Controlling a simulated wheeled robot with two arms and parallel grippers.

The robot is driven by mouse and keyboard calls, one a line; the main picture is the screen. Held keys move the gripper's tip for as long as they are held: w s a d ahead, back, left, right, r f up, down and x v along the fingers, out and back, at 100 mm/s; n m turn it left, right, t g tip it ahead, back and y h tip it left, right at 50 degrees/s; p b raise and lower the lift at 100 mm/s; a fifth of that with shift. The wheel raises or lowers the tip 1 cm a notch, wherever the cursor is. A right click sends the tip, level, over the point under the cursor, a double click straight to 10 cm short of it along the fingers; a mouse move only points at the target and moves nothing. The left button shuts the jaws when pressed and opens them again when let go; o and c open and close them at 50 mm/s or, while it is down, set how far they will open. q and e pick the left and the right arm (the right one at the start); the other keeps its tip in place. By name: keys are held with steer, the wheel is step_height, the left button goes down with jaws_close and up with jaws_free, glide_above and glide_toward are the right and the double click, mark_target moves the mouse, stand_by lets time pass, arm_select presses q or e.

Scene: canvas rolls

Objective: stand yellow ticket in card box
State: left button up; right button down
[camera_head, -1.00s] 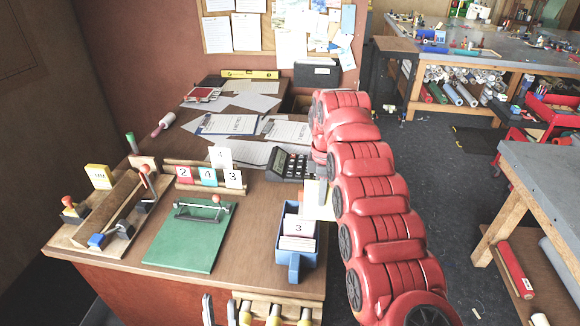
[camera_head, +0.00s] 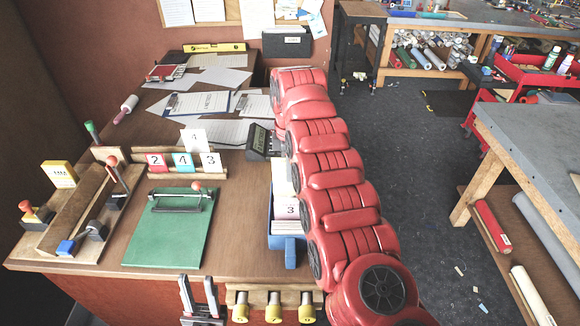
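The blue card box (camera_head: 291,251) stands at the desk's front right, holding upright white cards, the front one marked 3 (camera_head: 287,209). A pale cream card (camera_head: 281,174) stands upright at the back of the box, against my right arm; whether it is inside the box is unclear. My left gripper (camera_head: 197,285) is open and empty at the desk's front edge.
A green clipboard (camera_head: 167,232) lies left of the box. A small rail (camera_head: 186,173) holds numbered cards. A calculator (camera_head: 259,141) sits behind the box. Yellow-ended rolls (camera_head: 273,309) are at the front edge.

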mark_target(291, 189)
step_height(291, 189, down, 6)
steer(key=b, duration=0.5)
steer(key=shift+d+f, duration=0.1)
steer(key=shift+f, duration=0.1)
steer(key=shift+s+f, duration=0.1)
steer(key=c, duration=1)
jaws_free()
